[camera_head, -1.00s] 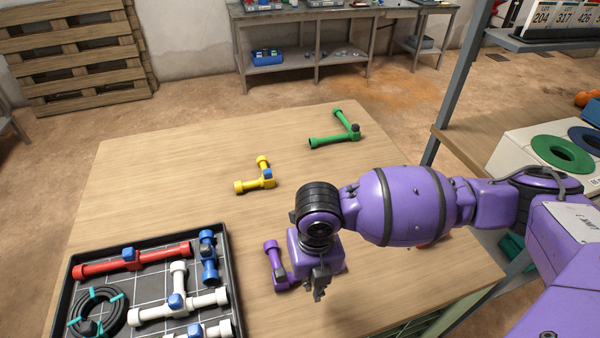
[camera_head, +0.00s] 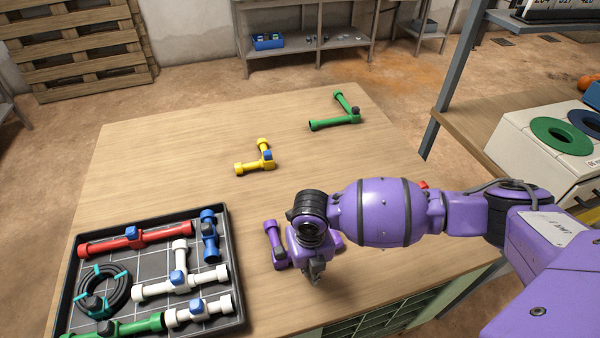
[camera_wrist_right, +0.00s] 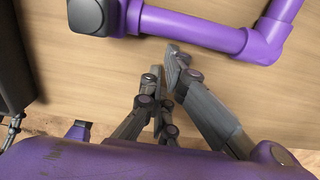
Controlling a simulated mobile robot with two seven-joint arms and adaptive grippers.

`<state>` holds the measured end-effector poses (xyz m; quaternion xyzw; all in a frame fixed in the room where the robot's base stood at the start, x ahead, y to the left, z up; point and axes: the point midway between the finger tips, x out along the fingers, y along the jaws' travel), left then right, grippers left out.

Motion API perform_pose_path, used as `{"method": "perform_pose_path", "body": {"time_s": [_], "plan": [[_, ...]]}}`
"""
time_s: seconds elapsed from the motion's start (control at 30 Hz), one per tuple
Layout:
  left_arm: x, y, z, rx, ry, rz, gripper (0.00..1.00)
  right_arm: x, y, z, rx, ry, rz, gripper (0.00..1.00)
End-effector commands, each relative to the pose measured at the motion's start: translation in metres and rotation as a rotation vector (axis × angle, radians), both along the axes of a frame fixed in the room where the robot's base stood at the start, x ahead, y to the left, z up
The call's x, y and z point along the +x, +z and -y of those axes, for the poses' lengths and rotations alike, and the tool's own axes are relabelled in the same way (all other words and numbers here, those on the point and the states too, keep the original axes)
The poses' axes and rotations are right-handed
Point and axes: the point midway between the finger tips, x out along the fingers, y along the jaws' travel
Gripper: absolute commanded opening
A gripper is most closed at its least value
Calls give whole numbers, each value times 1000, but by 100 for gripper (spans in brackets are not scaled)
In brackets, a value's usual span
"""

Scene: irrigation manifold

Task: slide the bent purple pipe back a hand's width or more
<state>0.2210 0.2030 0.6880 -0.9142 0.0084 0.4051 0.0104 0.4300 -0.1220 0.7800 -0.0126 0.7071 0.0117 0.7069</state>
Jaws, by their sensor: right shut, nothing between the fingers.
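The bent purple pipe (camera_head: 276,248) lies on the wooden table, right of the black tray. My right gripper and wrist hide its middle in the head view. In the right wrist view the pipe (camera_wrist_right: 195,32) runs across the top, with a bend at the right and a dark fitting (camera_wrist_right: 97,15) at the left. My right gripper (camera_head: 316,277) is shut and empty, pointing down on the near side of the pipe. In the wrist view its fingertips (camera_wrist_right: 165,60) are close to the pipe's near edge; I cannot tell whether they touch. My left gripper is out of view.
The black tray (camera_head: 238,290) holds red, blue, white and green pipe parts and a coiled hose. A yellow pipe (camera_head: 257,160) and a green pipe (camera_head: 335,121) lie farther back. Bare table (camera_head: 190,145) lies behind the purple pipe. A red piece shows behind my arm.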

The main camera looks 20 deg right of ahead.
Motion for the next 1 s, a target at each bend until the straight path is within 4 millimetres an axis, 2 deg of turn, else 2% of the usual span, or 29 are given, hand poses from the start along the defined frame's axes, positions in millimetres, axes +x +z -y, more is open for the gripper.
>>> {"method": "perform_pose_path", "body": {"time_s": [0.47,0.57,0.83,1.0], "plan": [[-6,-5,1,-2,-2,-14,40,9,0,0,0,-1,1,0],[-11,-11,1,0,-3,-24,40,24,-1,-1,0,-1,2,0],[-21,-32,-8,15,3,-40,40,96,-5,-4,0,-2,-1,0],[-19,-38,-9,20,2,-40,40,124,-2,-6,1,0,0,0]]}}
